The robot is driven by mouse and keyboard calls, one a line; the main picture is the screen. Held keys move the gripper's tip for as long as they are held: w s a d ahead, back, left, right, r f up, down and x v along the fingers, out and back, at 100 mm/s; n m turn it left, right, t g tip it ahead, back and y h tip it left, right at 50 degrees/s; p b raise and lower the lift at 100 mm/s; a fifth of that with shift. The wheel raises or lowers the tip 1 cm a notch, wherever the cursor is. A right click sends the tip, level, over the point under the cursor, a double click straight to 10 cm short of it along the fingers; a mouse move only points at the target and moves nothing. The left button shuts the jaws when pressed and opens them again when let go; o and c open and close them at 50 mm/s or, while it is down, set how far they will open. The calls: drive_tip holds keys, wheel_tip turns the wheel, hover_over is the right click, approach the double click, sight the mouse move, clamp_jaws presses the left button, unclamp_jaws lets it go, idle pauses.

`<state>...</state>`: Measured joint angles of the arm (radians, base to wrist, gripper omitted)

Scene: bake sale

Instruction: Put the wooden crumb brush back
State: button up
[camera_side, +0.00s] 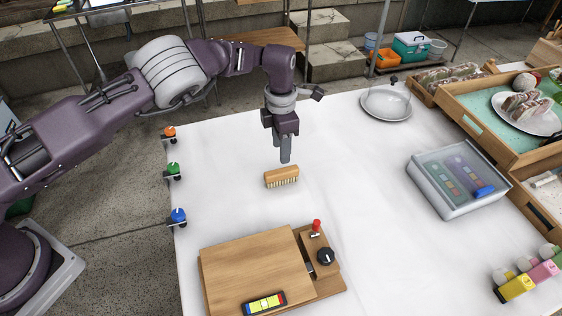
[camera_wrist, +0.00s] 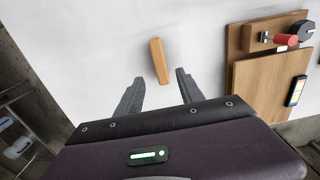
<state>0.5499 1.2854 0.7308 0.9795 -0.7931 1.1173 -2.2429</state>
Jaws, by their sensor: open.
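The wooden crumb brush (camera_side: 281,176) lies on the white table in the side view, bristles toward the camera stand. In the wrist view the brush (camera_wrist: 159,61) shows as a narrow wooden block just beyond the fingertips, between their lines. My gripper (camera_side: 285,158) points down above and slightly behind the brush in the side view. I cannot tell which spot is the brush's own place.
A wooden board (camera_side: 250,268) with a red lever (camera_side: 316,227) and black knob stands at the front. A clear-lidded box (camera_side: 456,182), a glass dome (camera_side: 386,101) and wooden crates (camera_side: 478,128) are to the right. Coloured knobs (camera_side: 178,216) line the left edge. The table around the brush is clear.

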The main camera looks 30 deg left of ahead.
drive_tip(key=shift+r, duration=1.9)
drive_tip(key=s+a+r+m+t+h, duration=0.1)
drive_tip(key=s+a+r+m, duration=0.2)
drive_tip(key=r, duration=0.5)
drive_tip(key=s+a+r+m+h, duration=0.1)
drive_tip(key=s+a+r+m, duration=0.25)
drive_tip(key=r, duration=0.45)
drive_tip(key=s+a+r+m+t+h, duration=0.1)
drive_tip(key=s+a+r+m, duration=0.15)
drive_tip(key=r, duration=0.45)
drive_tip(key=s+a+r+m+t+y, duration=0.1)
drive_tip(key=s+a+r+m, duration=0.15)
drive_tip(key=s+m, duration=0.55)
drive_tip(key=s+a+r+m+t, duration=0.1)
drive_tip(key=s+a+r+m, duration=0.2)
drive_tip(key=s, duration=0.9)
drive_tip(key=s+f+m+t+y, duration=0.1)
drive_tip(key=s+f+m+y, duration=0.1)
drive_tip(key=s+m, duration=0.5)
drive_tip(key=shift+s+a+f+t, duration=0.3)
drive_tip(key=shift+s+f, duration=0.4)
drive_tip(key=shift+s, duration=0.15)
drive_tip(key=shift+o, duration=0.2)
